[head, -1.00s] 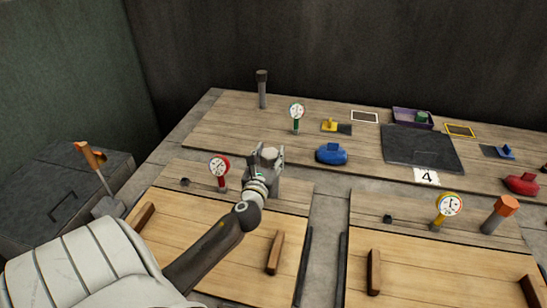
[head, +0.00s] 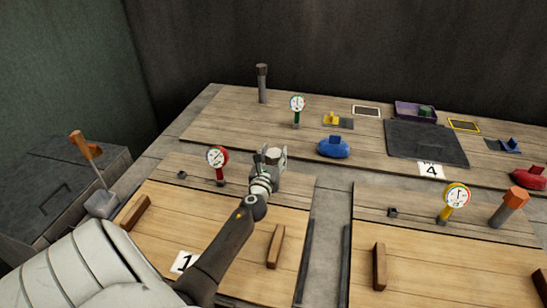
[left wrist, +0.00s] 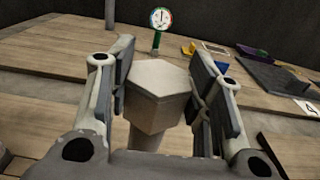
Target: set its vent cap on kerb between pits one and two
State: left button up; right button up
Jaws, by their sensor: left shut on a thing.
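A pale grey six-sided vent cap (left wrist: 158,88) sits between the fingers of my left gripper (left wrist: 165,85), which is shut on it. In the left wrist view a grey pipe stem shows under the cap; whether the cap still touches it I cannot tell. In the head view my left gripper (head: 272,158) is at the back edge of the left pit's wooden cover (head: 225,225), beside the red gauge (head: 217,160). The grey kerb strip (head: 324,235) runs between the left pit and the right pit (head: 440,265), and its top looks bare. My right gripper is out of view.
A blue object (head: 333,147) and a green gauge (head: 297,106) stand on the rear planks. A yellow gauge (head: 454,198) and an orange-capped pipe (head: 508,207) stand at the right pit. Dark rails (head: 306,262) edge the kerb. A number 1 card (head: 184,262) lies on the left cover.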

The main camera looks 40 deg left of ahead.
pick_arm(q)
jog(key=shift+f, duration=0.1)
jog(key=o, duration=1)
jog(key=shift+c, duration=0.2)
